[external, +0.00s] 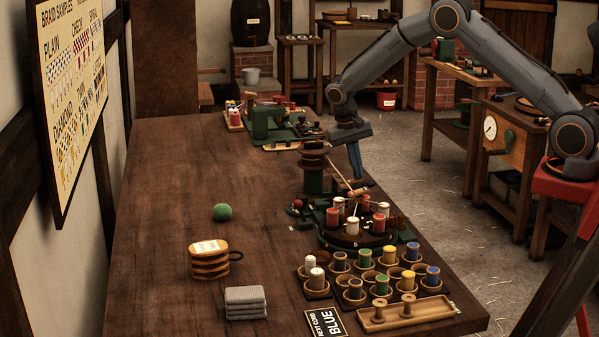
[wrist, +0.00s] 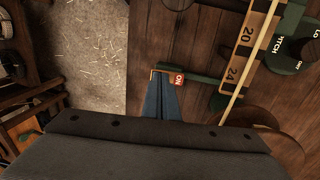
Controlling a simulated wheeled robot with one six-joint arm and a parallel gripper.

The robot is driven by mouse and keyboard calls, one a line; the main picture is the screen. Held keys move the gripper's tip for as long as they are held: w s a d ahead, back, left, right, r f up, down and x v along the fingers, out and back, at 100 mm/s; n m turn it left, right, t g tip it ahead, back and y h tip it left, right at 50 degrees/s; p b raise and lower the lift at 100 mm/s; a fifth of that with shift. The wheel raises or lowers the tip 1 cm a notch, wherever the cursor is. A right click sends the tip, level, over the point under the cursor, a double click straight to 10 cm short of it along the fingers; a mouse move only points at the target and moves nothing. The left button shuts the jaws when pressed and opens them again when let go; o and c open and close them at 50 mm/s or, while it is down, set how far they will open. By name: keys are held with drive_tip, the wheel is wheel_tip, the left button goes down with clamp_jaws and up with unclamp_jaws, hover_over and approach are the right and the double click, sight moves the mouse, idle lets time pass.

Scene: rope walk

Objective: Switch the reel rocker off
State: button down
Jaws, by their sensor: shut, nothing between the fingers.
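The reel rocker (wrist: 177,79) shows in the wrist view as a small red face marked ON, on the end of a green bracket. The rest of it is hidden behind the fingers, and I cannot tell which way it is tilted. My gripper (wrist: 160,76) has its blue fingers together with nothing between them. The fingertips overlap the rocker's housing in this view; whether they touch it is unclear. In the external view my gripper (external: 358,178) points down beside the braiding machine, and the rocker cannot be made out there.
A scale bar (wrist: 245,48) marked 20 and 24 and a pale rod (wrist: 252,62) lie right of the fingers. A round carrier plate with bobbins (external: 355,238) stands near my gripper. Cups of coloured spools (external: 352,293) are in front.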

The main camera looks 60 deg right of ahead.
drive_tip(key=shift+s+d+f+t+y, duration=0.5)
drive_tip(key=shift+s+t+y, duration=0.1)
drive_tip(key=shift+t+y, duration=0.3)
drive_tip(key=shift+f, duration=0.15)
drive_tip(key=shift+a, duration=0.15)
drive_tip(key=shift+w+a, duration=0.6)
drive_tip(key=shift+a, duration=0.1)
wheel_tip(320, 180, up, 15)
drive_tip(key=shift+d+b, duration=0.4)
drive_tip(key=shift+d, duration=0.05)
